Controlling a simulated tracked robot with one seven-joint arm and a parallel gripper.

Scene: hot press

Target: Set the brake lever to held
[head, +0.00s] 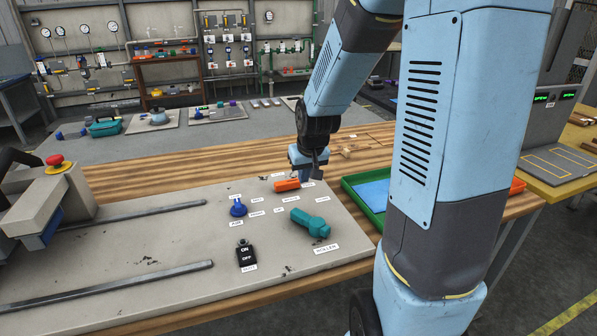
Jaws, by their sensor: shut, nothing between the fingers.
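An orange handle (286,185) lies on the grey control plate among small white labels. A teal lever handle (311,223) sits nearer on the same plate, beside a label that seems to read "ROLLER". A blue knob (238,208) stands to their left. Most labels are too small to read, so I cannot tell for certain which control is the brake lever or its setting. My gripper (316,176) is shut and empty, pointing down just right of the orange handle. I cannot tell whether it touches the handle.
Two metal rails (150,275) run left toward a grey machine arm with a red button (56,161). A green tray (362,205) stands right, partly behind my arm.

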